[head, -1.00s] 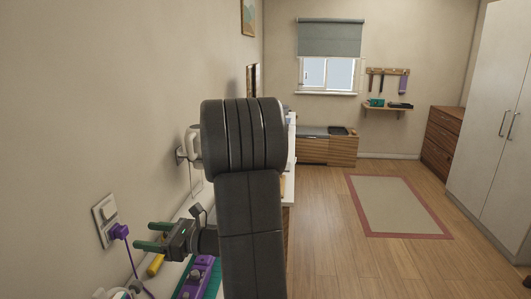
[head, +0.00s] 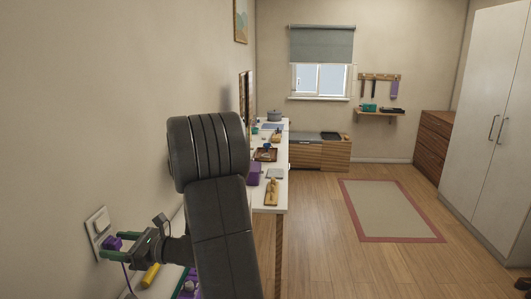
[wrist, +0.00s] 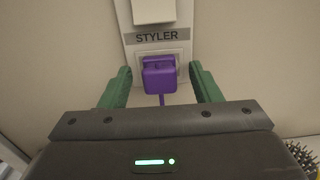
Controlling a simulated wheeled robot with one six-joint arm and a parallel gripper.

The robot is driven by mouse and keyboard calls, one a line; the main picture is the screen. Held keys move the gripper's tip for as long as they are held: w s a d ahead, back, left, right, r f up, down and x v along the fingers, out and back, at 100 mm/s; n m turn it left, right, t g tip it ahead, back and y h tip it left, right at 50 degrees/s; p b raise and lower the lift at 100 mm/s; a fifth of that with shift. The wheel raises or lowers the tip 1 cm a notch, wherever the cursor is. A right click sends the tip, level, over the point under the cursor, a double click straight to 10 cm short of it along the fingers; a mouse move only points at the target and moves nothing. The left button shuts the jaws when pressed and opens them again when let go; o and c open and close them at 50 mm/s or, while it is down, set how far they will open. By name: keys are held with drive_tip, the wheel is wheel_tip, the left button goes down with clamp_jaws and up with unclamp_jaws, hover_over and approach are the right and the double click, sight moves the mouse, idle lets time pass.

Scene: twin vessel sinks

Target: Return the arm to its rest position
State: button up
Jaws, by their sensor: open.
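My gripper (head: 106,246) is open at the left wall in the head view, its green fingers pointing left. In the wrist view my gripper (wrist: 161,74) has one green finger on each side of a purple plug (wrist: 159,78), with gaps visible between. The plug sits at a white wall plate (wrist: 128,40) labelled STYLER, and a purple cord hangs below it. The plug (head: 112,242) also shows between the fingers in the head view. My arm is raised and bent in the middle of the head view and hides part of the counter.
A long white counter (head: 278,200) with several small items runs along the left wall. A yellow-handled item (head: 151,275) lies below my gripper. A hairbrush (wrist: 302,154) shows at lower right in the wrist view. The floor around the rug (head: 390,210) is clear.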

drive_tip(key=s+d+b, duration=0.1)
drive_tip(key=d+b, duration=0.2)
drive_tip(key=d, duration=1)
drive_tip(key=a+p, duration=0.1)
drive_tip(key=a, duration=0.3)
drive_tip(key=a+p, duration=0.1)
drive_tip(key=a, duration=0.3)
drive_tip(key=w+a+p, duration=0.1)
drive_tip(key=a, duration=0.4)
drive_tip(key=shift+r, duration=0.1)
drive_tip(key=shift+d, duration=0.3)
drive_tip(key=shift+d+p, duration=0.1)
drive_tip(key=shift+p, duration=0.5)
drive_tip(key=shift+d, duration=0.5)
drive_tip(key=shift+s+d, duration=0.1)
drive_tip(key=shift+d, duration=0.2)
